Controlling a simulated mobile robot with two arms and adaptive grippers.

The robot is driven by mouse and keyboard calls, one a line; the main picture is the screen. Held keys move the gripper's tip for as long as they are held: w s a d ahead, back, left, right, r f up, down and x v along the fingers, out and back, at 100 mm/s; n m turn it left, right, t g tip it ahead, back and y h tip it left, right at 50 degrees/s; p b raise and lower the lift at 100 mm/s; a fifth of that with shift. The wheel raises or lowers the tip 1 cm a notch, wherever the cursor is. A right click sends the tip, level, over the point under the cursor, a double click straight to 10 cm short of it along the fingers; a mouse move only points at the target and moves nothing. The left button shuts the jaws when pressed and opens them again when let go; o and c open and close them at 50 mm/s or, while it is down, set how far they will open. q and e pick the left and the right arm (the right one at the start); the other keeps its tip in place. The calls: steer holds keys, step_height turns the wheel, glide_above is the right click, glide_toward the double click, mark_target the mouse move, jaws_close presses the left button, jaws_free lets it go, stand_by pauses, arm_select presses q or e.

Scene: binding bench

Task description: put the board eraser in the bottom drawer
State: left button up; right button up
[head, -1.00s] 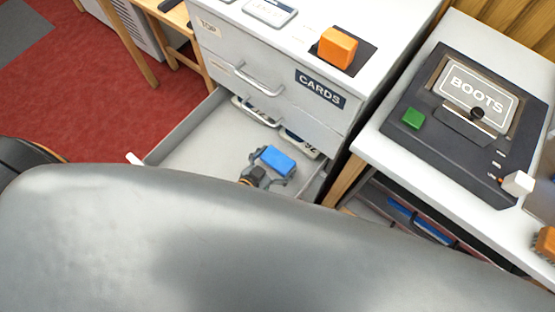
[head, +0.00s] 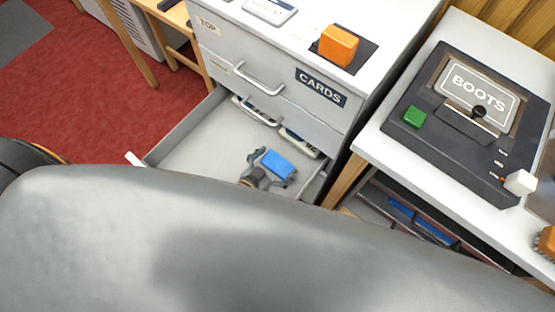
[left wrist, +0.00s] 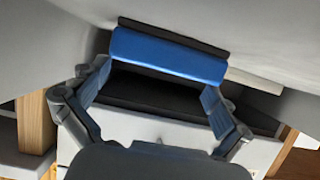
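The board eraser (head: 278,163), a blue block, is inside the open bottom drawer (head: 190,150), towards its front right. In the left wrist view the eraser (left wrist: 168,54) shows a blue body and a dark strip along one long side. My left gripper (head: 271,170) is low over the drawer, right at the eraser. In the left wrist view its two fingers (left wrist: 155,78) are spread wide, with the tips close to the eraser's ends. I cannot tell whether the eraser touches the drawer floor. My right gripper is not in view.
The cabinet above has closed drawers, and an orange block (head: 338,46) on a dark mat on top. A dark machine marked BOOTS (head: 470,115) stands on the bench at right. My grey arm hides the foreground.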

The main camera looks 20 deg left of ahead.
arm_select(q)
steer(key=shift+s+f, duration=0.1)
steer(key=shift+f, duration=0.05)
steer(key=shift+r, duration=0.25)
steer(key=shift+r+p, duration=0.65)
steer(key=shift+p, duration=0.05)
steer(key=v, duration=0.5)
steer(key=shift+s+a, duration=0.15)
steer(key=shift+s, duration=0.25)
steer(key=shift+s+a+r, duration=0.25)
steer(key=shift+s, duration=0.35)
